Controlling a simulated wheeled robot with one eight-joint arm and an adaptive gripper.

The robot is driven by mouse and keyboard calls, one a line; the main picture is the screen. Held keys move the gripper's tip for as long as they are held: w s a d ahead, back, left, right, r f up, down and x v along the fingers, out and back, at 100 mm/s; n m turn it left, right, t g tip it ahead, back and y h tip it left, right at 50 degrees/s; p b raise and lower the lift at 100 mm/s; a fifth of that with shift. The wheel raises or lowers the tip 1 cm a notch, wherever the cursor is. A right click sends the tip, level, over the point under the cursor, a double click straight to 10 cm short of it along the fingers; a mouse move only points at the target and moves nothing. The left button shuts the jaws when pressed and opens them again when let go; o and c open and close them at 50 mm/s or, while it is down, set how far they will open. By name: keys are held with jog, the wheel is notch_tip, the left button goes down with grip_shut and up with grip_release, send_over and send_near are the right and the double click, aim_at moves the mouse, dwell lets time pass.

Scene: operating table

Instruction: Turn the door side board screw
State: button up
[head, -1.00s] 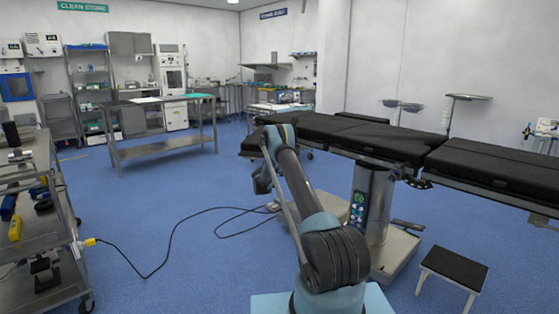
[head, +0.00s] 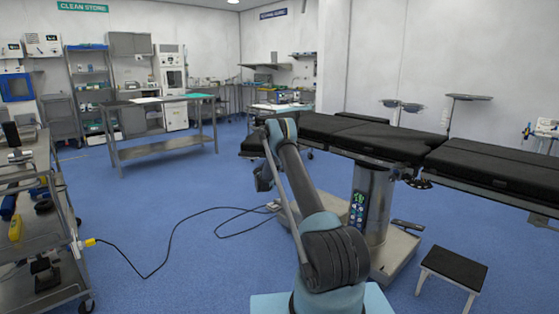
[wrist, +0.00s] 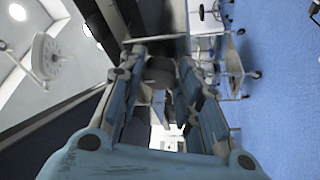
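The operating table (head: 385,141) has black pads on a steel column, to the right of and beyond my arm in the head view. A small dark knob-like part (head: 419,183) sits under its near edge; I cannot tell whether it is the door side board screw. My gripper is at the far end of my arm near the table's left end, mostly hidden behind the arm in the head view. In the wrist view my gripper (wrist: 162,98) shows two blue fingers standing apart, with no clearly held thing. Dark table-like surfaces (wrist: 165,22) show beyond the fingers.
A metal cart (head: 58,215) with tools stands at the left. A black-topped step stool (head: 453,266) is at the lower right. A cable (head: 165,253) lies on the blue floor. A steel bench (head: 165,106) stands at the back left. The middle floor is mostly clear.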

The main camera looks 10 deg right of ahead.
jog(key=o, duration=0.3)
jog(key=v, duration=1.2)
jog(key=shift+a+f, duration=0.1)
